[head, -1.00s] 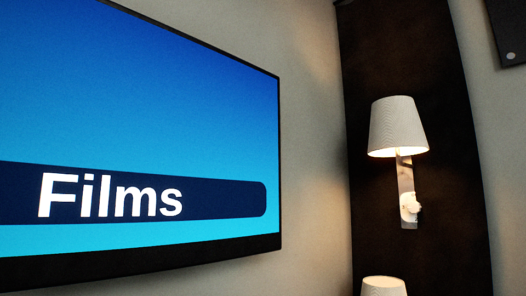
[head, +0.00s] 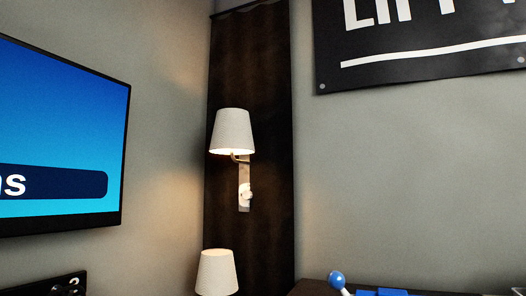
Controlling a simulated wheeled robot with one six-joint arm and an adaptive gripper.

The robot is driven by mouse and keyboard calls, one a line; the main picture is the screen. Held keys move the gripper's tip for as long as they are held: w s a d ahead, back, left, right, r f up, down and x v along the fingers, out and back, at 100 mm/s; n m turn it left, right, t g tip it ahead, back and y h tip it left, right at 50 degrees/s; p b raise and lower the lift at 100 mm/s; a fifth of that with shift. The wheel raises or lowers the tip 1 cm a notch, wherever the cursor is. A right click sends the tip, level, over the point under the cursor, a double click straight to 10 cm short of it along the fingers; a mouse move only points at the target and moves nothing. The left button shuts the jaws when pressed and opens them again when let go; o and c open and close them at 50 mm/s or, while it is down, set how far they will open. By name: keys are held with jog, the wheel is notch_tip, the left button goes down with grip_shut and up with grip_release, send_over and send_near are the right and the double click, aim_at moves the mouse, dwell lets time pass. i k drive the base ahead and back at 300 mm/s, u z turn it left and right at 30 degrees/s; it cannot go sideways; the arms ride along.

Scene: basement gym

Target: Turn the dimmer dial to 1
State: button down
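I cannot tell for certain which thing is the dimmer dial. A small pale round knob-like part (head: 246,192) sits on the bracket of a lit wall lamp (head: 232,131), on a dark brown panel; no number can be read on it. At the lower left edge, a black object with small round parts and a light curved mark (head: 70,283) shows only in part. My gripper is not in view.
A wall screen (head: 60,130) fills the left side. A second lampshade (head: 216,272) stands below the wall lamp. A black banner (head: 420,72) hangs at upper right. At the bottom right, a dark surface (head: 315,288) holds a blue ball-topped thing (head: 337,280) and blue items (head: 385,292).

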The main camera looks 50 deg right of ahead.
aim_at(248, 195)
jog(key=k, duration=0.2)
jog(key=u, duration=1)
jog(key=i, duration=0.85)
jog(key=z, duration=2.9)
jog(key=i, duration=0.5)
jog(key=u, duration=0.5)
jog(key=k, duration=0.65)
jog(key=z, duration=0.4)
jog(key=i, duration=0.65)
